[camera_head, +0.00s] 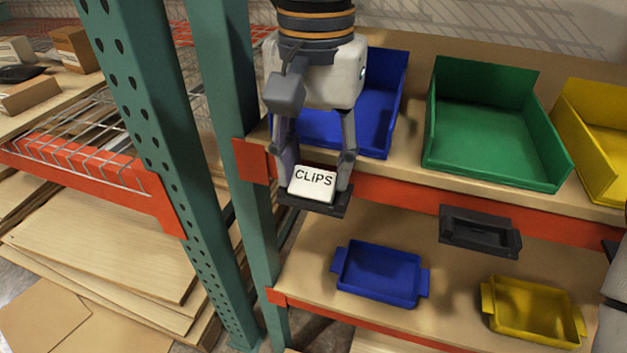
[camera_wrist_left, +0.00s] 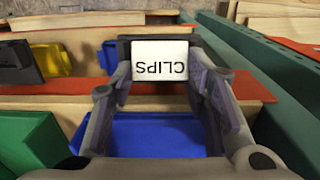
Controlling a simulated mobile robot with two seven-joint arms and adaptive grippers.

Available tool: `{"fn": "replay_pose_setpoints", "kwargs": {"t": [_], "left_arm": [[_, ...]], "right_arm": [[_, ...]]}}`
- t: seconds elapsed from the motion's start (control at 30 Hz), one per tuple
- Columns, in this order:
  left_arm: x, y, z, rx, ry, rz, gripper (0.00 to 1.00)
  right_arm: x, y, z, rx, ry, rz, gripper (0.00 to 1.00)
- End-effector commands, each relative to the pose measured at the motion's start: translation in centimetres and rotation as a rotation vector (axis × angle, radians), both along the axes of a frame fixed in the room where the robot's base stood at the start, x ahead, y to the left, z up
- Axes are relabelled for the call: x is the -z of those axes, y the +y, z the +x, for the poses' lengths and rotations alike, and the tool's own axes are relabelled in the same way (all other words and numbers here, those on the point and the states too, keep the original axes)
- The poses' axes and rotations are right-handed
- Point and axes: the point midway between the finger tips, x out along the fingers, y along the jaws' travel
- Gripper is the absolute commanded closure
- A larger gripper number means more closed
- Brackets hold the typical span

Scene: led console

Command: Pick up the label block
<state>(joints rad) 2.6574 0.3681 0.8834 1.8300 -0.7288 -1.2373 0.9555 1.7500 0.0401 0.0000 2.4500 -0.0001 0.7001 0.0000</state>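The label block (camera_head: 312,184) is white with black "CLIPS" lettering. It sits in a black holder (camera_head: 325,209) on the front of the upper shelf, below the blue bin. My left gripper (camera_head: 315,178) reaches down from above with one finger on each side of the block. In the left wrist view, the block (camera_wrist_left: 160,62) lies between the two fingertips (camera_wrist_left: 160,76), its lettering upside down. The fingers are very close to its sides; I cannot tell whether they press on it. My right gripper does not show; only part of my right arm is at the right edge.
Blue (camera_head: 381,117), green (camera_head: 487,130) and yellow (camera_head: 597,135) bins stand on the upper shelf. An empty black holder (camera_head: 480,232) is to the right. Blue (camera_head: 378,273) and yellow (camera_head: 532,311) trays sit on the lower shelf. A green upright post (camera_head: 225,90) stands close left of my left gripper.

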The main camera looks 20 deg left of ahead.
Motion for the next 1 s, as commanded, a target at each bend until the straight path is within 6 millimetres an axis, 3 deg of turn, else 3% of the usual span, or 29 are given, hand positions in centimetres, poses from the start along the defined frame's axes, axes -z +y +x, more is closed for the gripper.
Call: {"fn": "replay_pose_setpoints", "kwargs": {"t": [0.3, 0.5, 0.77, 1.0], "left_arm": [[-0.3, 0.0, 0.0, 0.0, -0.001, 0.001, 0.76], [-3.6, -0.2, -0.1, 0.002, -0.005, 0.0, 0.76], [-9.5, -4.2, -3.7, 0.004, -0.005, 0.003, 0.76], [-11.8, -8.4, -7.4, 0.005, 0.001, 0.001, 0.76]], "right_arm": [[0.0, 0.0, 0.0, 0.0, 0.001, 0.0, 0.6], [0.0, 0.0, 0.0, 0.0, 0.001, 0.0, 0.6], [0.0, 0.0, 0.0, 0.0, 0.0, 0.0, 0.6], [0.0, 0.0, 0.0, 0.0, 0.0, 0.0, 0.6]]}}
